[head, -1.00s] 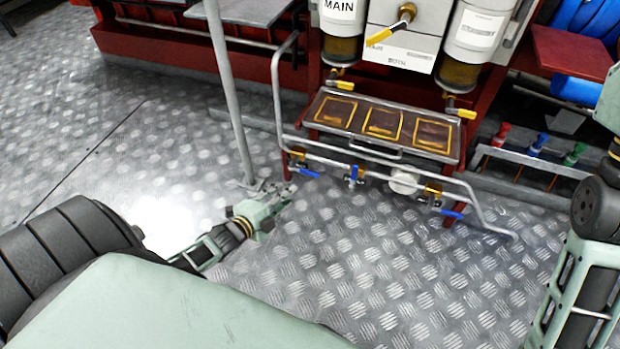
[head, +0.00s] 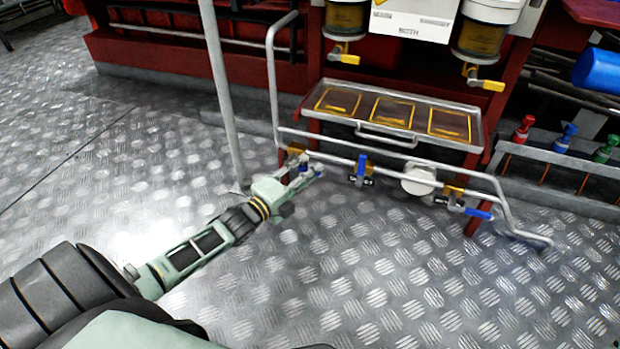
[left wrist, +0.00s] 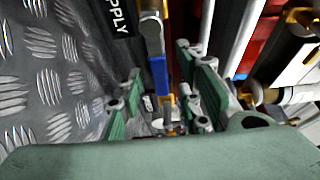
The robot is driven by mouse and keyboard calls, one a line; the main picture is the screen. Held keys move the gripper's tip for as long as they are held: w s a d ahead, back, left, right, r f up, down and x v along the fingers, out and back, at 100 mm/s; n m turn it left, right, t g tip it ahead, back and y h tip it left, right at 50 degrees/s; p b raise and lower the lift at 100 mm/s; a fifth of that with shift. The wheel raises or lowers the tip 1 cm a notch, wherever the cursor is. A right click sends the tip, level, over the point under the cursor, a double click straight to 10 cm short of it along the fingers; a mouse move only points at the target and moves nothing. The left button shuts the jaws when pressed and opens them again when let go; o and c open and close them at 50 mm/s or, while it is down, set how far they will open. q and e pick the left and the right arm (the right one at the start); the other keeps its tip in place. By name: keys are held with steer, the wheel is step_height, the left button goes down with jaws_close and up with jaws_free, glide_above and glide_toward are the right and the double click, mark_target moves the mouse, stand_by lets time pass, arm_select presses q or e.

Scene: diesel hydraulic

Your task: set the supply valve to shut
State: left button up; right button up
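The supply valve (head: 296,151) is the leftmost brass valve on the low pipe, and its blue lever is mostly hidden by my gripper in the head view. In the left wrist view the blue lever (left wrist: 159,76) shows lengthwise, beside a black label (left wrist: 120,18) reading "PPLY" in the visible part. My left gripper (head: 308,174) is at this valve, and it also shows in the left wrist view (left wrist: 160,104). Its green fingers are apart, one on each side of the lever's line. I cannot tell whether they touch it. My right gripper is out of view.
Along the same pipe are a middle valve with an upright blue lever (head: 362,168), a white round part (head: 419,180) and a right valve with a blue lever (head: 478,213). A grey post (head: 221,95) stands close left of my gripper. The chequered floor in front is clear.

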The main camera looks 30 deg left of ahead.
arm_select(q)
steer(key=shift+w+d, duration=0.1)
steer(key=shift+w, duration=0.6)
jaws_close()
